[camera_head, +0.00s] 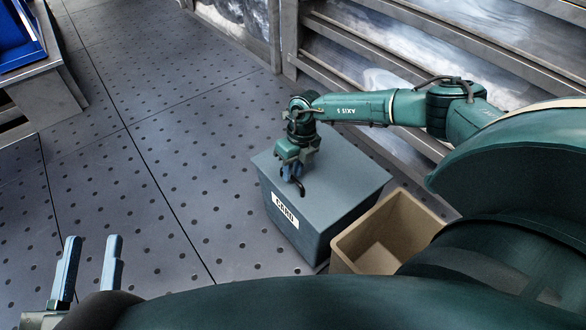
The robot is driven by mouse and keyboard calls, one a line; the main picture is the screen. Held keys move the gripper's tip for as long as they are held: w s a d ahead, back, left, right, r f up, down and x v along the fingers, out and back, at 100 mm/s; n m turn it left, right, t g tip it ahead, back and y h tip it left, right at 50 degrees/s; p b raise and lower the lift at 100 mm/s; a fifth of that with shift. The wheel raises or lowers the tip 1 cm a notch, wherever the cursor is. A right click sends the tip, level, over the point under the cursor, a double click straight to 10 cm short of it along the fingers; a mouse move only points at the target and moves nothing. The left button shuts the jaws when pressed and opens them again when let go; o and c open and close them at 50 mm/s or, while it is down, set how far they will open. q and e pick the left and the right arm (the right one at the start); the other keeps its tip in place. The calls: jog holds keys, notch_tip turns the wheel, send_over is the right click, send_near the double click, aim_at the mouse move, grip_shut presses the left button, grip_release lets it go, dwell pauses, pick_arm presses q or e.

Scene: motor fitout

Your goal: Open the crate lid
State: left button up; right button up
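The crate (338,223) is a grey-blue box with a white label on its front. Its flat lid (345,170) lies on top and looks shut. My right gripper (292,175) points down over the lid's front left part, its blue fingertips close to a small dark curved handle (301,187). The fingers overlap in this view, so I cannot tell whether they are shut on the handle or just beside it. My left gripper (88,270) is at the lower left, away from the crate, with its two blue fingers apart and nothing between them.
An empty tan open box (390,234) stands right beside the crate, at its right. Metal railings (400,60) run behind. A blue tray (18,40) sits on a stand at the upper left. The dotted floor (150,180) left of the crate is clear.

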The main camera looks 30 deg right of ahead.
grip_shut()
jog(key=shift+r, duration=0.2)
